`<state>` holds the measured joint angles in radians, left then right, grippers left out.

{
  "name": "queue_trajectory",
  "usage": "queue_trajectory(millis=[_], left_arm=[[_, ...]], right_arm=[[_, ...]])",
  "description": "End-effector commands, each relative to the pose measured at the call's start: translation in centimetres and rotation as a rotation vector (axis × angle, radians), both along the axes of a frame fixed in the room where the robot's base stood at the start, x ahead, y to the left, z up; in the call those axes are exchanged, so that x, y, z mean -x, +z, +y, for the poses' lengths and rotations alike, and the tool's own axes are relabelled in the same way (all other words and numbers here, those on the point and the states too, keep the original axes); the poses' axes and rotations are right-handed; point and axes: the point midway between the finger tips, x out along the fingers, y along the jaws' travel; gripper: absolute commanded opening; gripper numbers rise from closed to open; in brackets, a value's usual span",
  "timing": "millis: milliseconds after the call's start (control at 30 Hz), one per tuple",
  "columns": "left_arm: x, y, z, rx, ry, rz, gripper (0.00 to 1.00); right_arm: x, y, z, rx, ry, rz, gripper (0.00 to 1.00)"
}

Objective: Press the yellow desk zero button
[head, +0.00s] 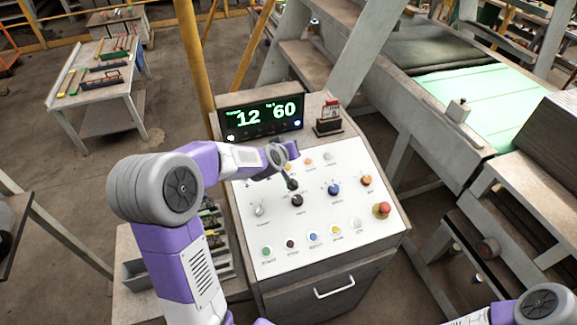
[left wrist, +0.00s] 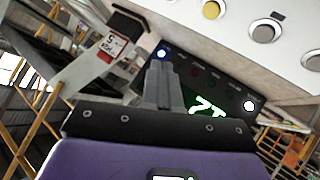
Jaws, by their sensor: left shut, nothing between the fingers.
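The sloped white control desk (head: 330,205) holds several buttons and knobs. One yellow button (head: 337,230) is in its bottom row. Another yellowish button (head: 288,166) is in its top row, right by my left gripper and partly covered. The labels are too small to read, so I cannot tell which is zero. My right gripper is out of view.
A display (head: 262,117) reading 12 and 60 stands behind the desk, with a red and white card holder (head: 329,117) beside it. A yellow post (head: 196,60) rises behind.

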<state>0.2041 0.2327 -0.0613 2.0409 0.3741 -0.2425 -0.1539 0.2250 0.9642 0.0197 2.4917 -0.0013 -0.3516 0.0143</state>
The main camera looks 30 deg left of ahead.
Motion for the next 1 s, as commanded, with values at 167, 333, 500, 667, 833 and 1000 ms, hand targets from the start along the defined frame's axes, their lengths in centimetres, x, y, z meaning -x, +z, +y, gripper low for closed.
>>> queue_trajectory(millis=[167,333,500,667,833,1000], left_arm=[[-0.2,-1.2,0.2,0.0,0.0,0.001,0.0],[-0.5,-3.1,0.6,0.0,0.001,0.0,0.0],[-0.9,-5.4,1.0,0.0,0.0,0.001,0.0],[-1.3,-7.3,1.4,0.0,0.0,0.001,0.0],[-1.5,-8.4,1.8,0.0,0.0,0.0,0.0],[-1.6,-8.4,1.8,0.0,0.0,0.0,0.0]], right_arm=[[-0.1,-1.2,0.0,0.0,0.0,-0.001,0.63],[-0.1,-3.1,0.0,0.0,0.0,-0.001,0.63],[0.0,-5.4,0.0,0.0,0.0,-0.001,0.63],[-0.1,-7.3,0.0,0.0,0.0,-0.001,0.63],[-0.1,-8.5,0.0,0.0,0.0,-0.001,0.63],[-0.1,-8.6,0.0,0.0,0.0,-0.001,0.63]])
